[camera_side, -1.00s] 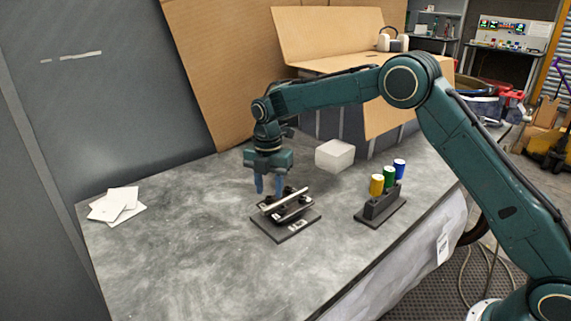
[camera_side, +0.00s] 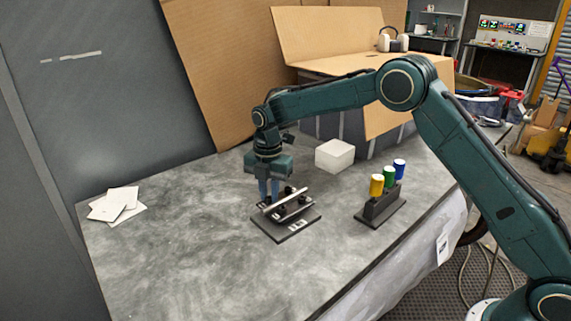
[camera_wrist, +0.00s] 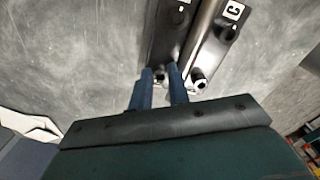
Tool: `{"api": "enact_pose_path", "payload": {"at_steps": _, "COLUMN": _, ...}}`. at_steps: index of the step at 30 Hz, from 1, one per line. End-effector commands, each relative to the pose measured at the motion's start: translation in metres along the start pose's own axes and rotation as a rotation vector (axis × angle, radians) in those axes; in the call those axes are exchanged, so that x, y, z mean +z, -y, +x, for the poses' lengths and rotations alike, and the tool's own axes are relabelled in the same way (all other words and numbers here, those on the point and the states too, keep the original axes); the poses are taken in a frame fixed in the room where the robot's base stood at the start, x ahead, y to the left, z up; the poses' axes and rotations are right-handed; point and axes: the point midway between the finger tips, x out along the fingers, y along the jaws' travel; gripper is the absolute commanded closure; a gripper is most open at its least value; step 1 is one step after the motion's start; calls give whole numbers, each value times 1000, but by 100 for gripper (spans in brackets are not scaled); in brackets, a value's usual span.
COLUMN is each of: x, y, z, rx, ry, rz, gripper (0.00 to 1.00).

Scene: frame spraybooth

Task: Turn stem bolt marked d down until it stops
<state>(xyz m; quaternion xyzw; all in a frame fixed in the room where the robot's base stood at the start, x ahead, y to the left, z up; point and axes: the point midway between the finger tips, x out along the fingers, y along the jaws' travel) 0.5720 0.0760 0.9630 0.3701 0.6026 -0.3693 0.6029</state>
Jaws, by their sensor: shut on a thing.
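A dark fixture plate (camera_side: 284,232) lies on the bench, with a silver bar (camera_side: 288,200) and several dark stem bolts standing on it. My gripper (camera_side: 269,198) points down at the far left end of the fixture. In the wrist view my blue fingers (camera_wrist: 162,72) are closed about a small bolt (camera_wrist: 160,78) at the near end of the dark strip. Its own letter is not readable. Another bolt (camera_wrist: 198,80) stands to the right, outside the fingers.
A dark stand (camera_side: 380,207) with yellow, green and blue cylinders is right of the fixture. A white block (camera_side: 335,155) stands behind it. White papers (camera_side: 117,205) lie at the left. The bench front and left of the fixture are clear.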

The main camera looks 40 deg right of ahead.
Motion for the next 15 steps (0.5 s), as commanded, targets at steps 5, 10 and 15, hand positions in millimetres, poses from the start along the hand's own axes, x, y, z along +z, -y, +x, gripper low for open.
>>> {"api": "enact_pose_path", "payload": {"at_steps": 5, "x": 0, "y": 0, "z": 0, "rx": -1, "ry": 0, "rz": 38, "gripper": 100}}
{"api": "enact_pose_path", "payload": {"at_steps": 10, "x": 0, "y": 0, "z": 0, "rx": -2, "ry": 0, "rz": 116, "gripper": 100}}
{"api": "enact_pose_path", "payload": {"at_steps": 15, "x": 0, "y": 1, "z": -1, "rx": -2, "ry": 0, "rz": 236, "gripper": 100}}
